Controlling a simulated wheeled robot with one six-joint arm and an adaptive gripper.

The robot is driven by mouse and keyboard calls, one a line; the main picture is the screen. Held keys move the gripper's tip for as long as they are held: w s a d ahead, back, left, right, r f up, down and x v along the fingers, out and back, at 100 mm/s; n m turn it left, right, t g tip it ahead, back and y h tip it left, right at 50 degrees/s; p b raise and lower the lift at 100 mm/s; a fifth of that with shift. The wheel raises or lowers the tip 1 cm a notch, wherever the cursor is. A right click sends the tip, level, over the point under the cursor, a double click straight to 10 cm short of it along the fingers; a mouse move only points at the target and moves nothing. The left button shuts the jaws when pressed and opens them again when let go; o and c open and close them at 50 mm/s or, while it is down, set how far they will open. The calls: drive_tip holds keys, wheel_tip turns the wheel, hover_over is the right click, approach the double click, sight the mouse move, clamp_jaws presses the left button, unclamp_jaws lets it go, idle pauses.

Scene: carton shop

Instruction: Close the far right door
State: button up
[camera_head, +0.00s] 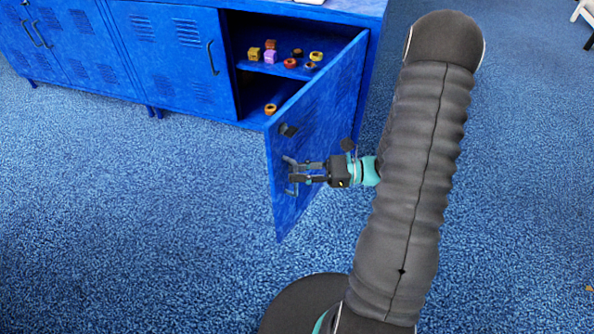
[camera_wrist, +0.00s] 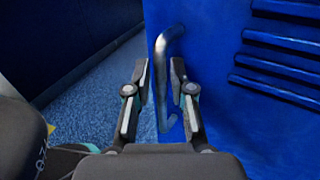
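The far right door (camera_head: 318,120) of the blue cabinet stands partly open, swung out toward the front left from its right side. Its metal handle (camera_head: 288,178) is near the free edge. My gripper (camera_head: 297,172) reaches this handle from the right. In the wrist view, my gripper (camera_wrist: 161,78) is open, with one finger on each side of the handle (camera_wrist: 166,48). The left finger lies just past the edge of the door (camera_wrist: 230,120). I cannot tell whether either finger touches the handle.
The open compartment (camera_head: 236,42) holds several small coloured blocks and rings on its shelf, and a ring (camera_head: 270,109) lower down. The neighbouring doors (camera_head: 165,55) on the left are shut. Blue carpet (camera_head: 130,220) in front is clear.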

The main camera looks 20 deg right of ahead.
drive_tip(key=shift+w+a, duration=0.15)
drive_tip(key=shift+a, duration=0.3)
clamp_jaws()
